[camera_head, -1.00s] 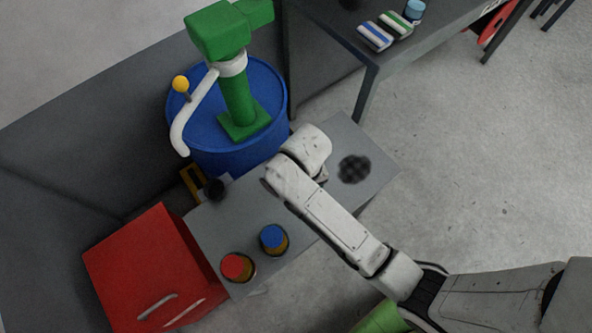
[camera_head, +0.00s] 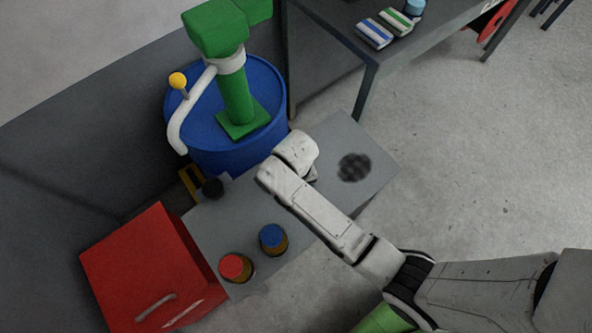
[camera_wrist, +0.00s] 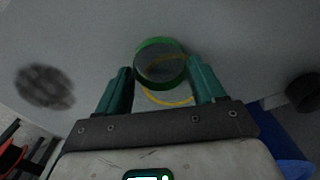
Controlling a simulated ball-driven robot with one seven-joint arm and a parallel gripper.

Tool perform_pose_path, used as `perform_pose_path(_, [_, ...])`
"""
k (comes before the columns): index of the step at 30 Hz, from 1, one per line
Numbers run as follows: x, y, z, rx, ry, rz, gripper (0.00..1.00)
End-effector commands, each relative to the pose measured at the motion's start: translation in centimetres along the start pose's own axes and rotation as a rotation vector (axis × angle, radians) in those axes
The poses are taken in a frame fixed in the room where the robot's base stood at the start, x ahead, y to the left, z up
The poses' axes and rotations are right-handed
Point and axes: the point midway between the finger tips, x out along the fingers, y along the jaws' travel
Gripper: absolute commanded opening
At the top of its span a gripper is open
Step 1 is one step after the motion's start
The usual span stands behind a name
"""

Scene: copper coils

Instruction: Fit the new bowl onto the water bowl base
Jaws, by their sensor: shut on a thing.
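My gripper (camera_wrist: 162,84) shows in the wrist view, its two teal fingers on either side of a round, see-through piece with a green rim, which I take for the new bowl (camera_wrist: 160,74). It is shut on this bowl. Part of a yellow ring (camera_wrist: 172,105), probably the water bowl base, shows behind and just below the bowl. Whether bowl and ring touch I cannot tell. In the head view my wrist hides the bowl and the yellow ring; my gripper is mostly hidden over the grey bench (camera_head: 339,136).
A blue drum (camera_head: 188,112) with a green pump (camera_head: 235,92) stands behind the bench. A red box (camera_head: 150,265) is at left. A dark patch (camera_head: 354,167) marks the right end.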

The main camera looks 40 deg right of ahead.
Motion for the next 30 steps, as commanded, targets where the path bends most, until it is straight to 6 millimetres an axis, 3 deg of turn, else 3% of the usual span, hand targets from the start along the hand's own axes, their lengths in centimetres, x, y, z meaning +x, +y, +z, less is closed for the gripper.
perform_pose_path(1, [0.2, 0.0, 0.0, 0.0, 0.0, 0.0, 0.3])
perform_pose_path(2, [0.1, 0.0, 0.0, 0.0, 0.0, 0.0, 0.71])
perform_pose_path(9, [0.1, 0.0, 0.0, 0.0, 0.0, 0.0, 0.94])
perform_pose_path(20, [-0.7, 0.0, 0.0, 0.0, 0.001, 0.0, 0.94])
perform_pose_path(30, [-7.2, 0.0, -0.1, 0.0, 0.004, -0.002, 0.94])
